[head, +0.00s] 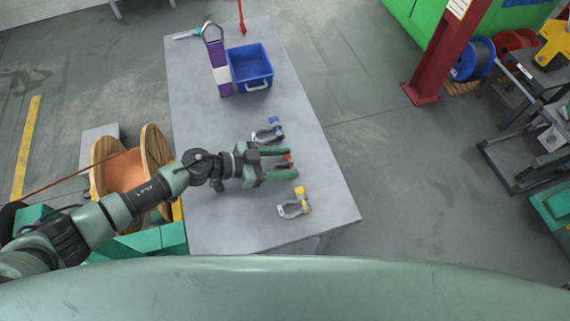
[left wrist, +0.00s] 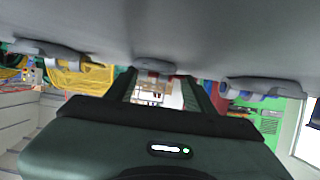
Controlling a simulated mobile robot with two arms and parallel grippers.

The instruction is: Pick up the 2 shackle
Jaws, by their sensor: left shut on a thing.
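A shackle with a red pin (head: 287,157) is on the grey table, between the fingers of my left gripper (head: 283,164). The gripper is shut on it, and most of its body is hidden. In the left wrist view the held shackle (left wrist: 155,66) shows between the two fingers, close to the table top. A shackle with a blue pin (head: 268,132) lies on the table just beyond the gripper. A shackle with a yellow pin (head: 292,206) lies on the near side. I cannot read a number on any shackle. My right gripper is not in view.
The grey table (head: 240,231) also holds a blue bin (head: 250,66) and a purple and white upright object (head: 219,68) at its far end. A wooden cable reel (head: 152,145) stands left of the table. A red post (head: 441,60) rises from the floor at right.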

